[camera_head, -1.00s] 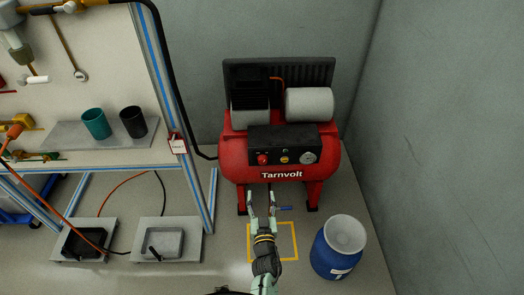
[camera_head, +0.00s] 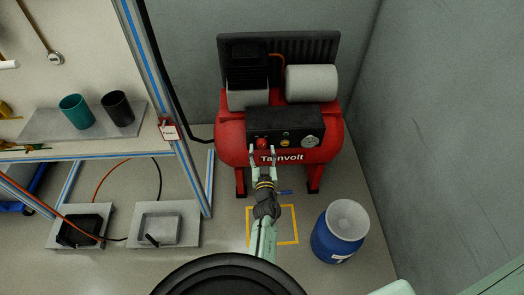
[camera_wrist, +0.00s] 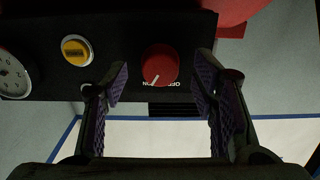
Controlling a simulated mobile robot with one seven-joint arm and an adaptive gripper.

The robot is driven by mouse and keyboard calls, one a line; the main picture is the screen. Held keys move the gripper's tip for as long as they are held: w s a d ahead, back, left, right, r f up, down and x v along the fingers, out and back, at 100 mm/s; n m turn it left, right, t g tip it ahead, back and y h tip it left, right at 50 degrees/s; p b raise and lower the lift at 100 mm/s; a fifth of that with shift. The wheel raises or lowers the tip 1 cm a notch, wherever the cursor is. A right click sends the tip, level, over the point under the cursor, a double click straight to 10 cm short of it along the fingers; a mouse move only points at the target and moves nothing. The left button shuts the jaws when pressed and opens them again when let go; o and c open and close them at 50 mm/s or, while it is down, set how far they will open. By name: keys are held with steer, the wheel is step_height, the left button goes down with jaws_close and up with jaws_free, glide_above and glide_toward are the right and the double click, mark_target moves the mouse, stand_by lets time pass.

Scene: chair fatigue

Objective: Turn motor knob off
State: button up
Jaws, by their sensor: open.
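The red motor knob (camera_head: 263,143) sits at the left of the black control panel (camera_head: 300,120) on the red Tarnvolt compressor (camera_head: 232,140). In the wrist view the round knob (camera_wrist: 160,65) has a pale pointer mark near its lower edge, beside upside-down lettering that includes "OFF". My gripper (camera_head: 263,156) is open in front of the panel. In the wrist view its two purple-padded fingers (camera_wrist: 161,90) stand on either side of the knob, with visible gaps to both. Whether the fingertips reach the knob's depth cannot be told.
A yellow button (camera_wrist: 76,50) and a gauge (camera_wrist: 14,75) sit beside the knob on the panel. A blue barrel (camera_head: 338,236) stands on the floor at right. A workbench with a teal cup (camera_head: 76,111) and a dark cup (camera_head: 118,108) is at left.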

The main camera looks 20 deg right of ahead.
steer(key=shift+x, duration=0.8)
steer(key=shift+c, duration=0.4)
steer(key=c, duration=1.1)
